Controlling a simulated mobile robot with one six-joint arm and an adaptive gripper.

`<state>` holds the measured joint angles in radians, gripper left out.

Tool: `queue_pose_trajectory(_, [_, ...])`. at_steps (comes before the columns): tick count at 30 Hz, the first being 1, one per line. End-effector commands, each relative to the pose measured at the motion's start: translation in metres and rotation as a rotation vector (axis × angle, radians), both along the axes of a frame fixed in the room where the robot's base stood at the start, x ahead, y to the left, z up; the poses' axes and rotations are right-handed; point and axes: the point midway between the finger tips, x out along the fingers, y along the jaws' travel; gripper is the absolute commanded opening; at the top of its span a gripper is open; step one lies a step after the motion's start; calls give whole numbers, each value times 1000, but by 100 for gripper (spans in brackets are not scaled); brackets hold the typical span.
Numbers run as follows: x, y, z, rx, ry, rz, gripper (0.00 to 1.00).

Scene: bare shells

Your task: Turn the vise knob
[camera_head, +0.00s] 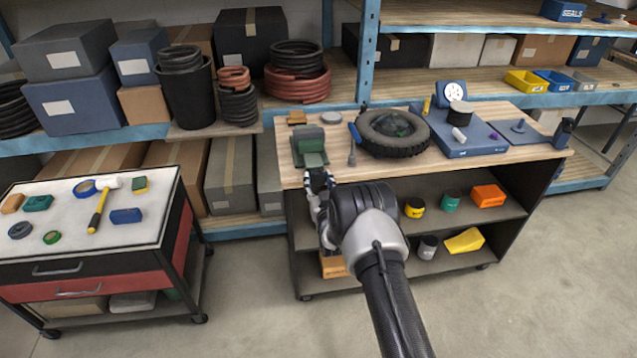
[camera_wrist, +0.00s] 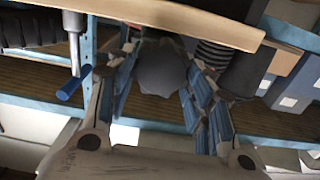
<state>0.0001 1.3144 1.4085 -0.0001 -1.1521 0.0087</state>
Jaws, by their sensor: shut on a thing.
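The green vise (camera_head: 309,146) stands on the wooden bench top near its front left edge. Its front end faces my arm. My gripper (camera_head: 318,178) is at the front of the vise, just past the bench edge. In the wrist view a dark grey rounded knob (camera_wrist: 160,74) sits between the two blue-padded fingers of my gripper (camera_wrist: 158,92), which are closed on its sides. The knob is hidden by my gripper in the head view. Most of the vise is hidden in the wrist view.
The wooden bench top (camera_head: 390,172) carries a tire (camera_head: 393,150) right of the vise and a blue plate (camera_head: 470,148) with a gauge. In the wrist view a metal rod with a blue end (camera_wrist: 72,86) hangs left of my fingers. A tool cart (camera_head: 95,262) stands at left.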

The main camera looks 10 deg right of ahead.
Motion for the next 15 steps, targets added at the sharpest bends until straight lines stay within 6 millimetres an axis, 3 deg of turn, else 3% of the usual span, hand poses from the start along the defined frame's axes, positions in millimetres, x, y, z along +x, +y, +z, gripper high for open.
queue_pose_trajectory(8, [1,-1,-2,104,-1,0,24])
queue_pose_trajectory(15, [1,-1,-3,299,-3,0,24])
